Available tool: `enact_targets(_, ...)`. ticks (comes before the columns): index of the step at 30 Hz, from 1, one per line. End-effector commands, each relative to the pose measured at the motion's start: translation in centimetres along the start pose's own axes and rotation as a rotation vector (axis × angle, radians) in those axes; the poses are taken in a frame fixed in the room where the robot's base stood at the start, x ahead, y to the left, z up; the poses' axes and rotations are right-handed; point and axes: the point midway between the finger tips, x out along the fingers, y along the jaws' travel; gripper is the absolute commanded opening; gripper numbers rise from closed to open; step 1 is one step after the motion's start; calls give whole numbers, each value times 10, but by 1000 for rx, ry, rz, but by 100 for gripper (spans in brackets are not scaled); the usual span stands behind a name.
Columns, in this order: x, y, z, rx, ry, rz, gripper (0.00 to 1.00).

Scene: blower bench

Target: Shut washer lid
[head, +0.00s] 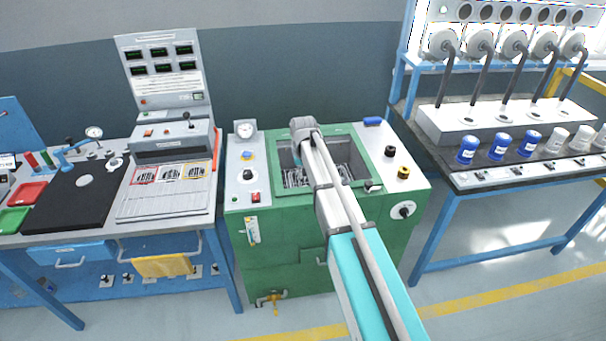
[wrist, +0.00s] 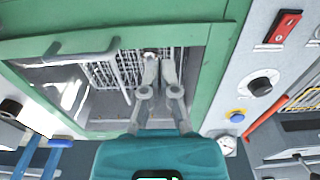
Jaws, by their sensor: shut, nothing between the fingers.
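The green washer (head: 280,250) stands in the middle of the head view. Its square tank opening (head: 286,163) shows a wire basket (head: 296,178) inside, which also shows in the wrist view (wrist: 103,74). A grey bar handle (wrist: 75,54) runs along the front right part of the opening. I cannot make out a separate raised lid, nor tell whether the handle is on a clear lid or the basket. My gripper (wrist: 151,56) is shut and empty, over the opening and left of the handle as the head sees it. My arm hides its fingers in the head view.
The washer top carries a gauge (head: 245,130), a red switch (head: 255,197), a blue piece (head: 373,121) and several knobs. A blue bench (head: 80,250) stands close on the left, and a bench with bottles (head: 466,150) stands on the right.

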Motion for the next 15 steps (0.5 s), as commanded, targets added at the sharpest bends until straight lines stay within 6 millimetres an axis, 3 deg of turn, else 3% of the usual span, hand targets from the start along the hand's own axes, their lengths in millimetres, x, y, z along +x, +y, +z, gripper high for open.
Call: enact_targets(15,-48,0,-3,0,0,0,0)
